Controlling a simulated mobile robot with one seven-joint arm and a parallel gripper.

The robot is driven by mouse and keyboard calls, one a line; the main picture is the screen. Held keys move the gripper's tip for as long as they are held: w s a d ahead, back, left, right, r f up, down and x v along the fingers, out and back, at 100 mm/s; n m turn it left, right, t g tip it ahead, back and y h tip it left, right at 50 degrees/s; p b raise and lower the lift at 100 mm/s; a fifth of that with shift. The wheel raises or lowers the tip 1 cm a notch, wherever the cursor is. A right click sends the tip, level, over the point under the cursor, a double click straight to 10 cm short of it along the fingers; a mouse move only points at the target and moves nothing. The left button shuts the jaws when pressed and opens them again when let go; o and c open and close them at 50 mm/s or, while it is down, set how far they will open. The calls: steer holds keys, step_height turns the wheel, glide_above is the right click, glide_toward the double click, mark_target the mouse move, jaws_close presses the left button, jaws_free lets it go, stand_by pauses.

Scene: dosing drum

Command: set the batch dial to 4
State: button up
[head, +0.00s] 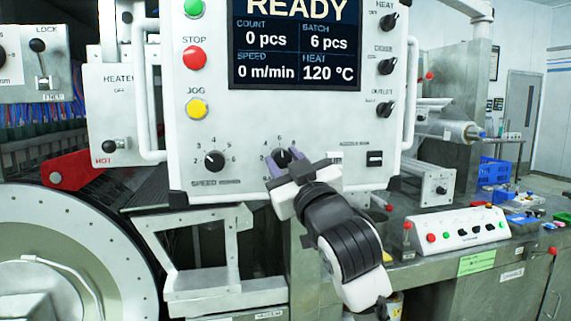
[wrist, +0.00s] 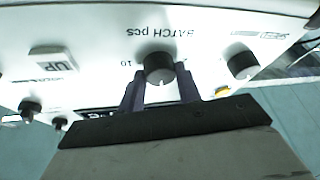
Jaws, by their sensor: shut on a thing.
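The batch dial (head: 282,156) is a round black knob low on the white control panel, with numbers around it. It also shows in the wrist view (wrist: 158,66), beside the upside-down "BATCH pcs" label. My gripper (head: 284,161) is at the dial, its purple fingers on either side of the knob. In the wrist view my gripper (wrist: 157,80) is shut on the knob. The screen (head: 297,45) reads READY, batch 6 pcs, count 0 pcs. My fingers and wrist hide the lower part of the dial's scale in the head view.
The speed dial (head: 215,161) is left of the batch dial. Green, red stop (head: 194,57) and yellow jog (head: 196,108) buttons run up the panel's left side. Heat and outlet knobs (head: 386,109) are at the right edge.

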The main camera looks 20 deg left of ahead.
steer(key=n+g, duration=0.1)
steer(key=n, duration=0.1)
steer(key=n+g, duration=0.1)
steer(key=n, duration=0.2)
steer(key=shift+y, duration=0.4)
steer(key=shift+r+n+g, duration=0.1)
steer(key=shift+n+g, duration=0.9)
steer(key=shift+n, duration=1.2)
steer(key=o, duration=1)
steer(key=shift+c, duration=0.2)
steer(key=b+v, duration=0.4)
steer(key=v, duration=1)
steer(key=shift+w, duration=0.15)
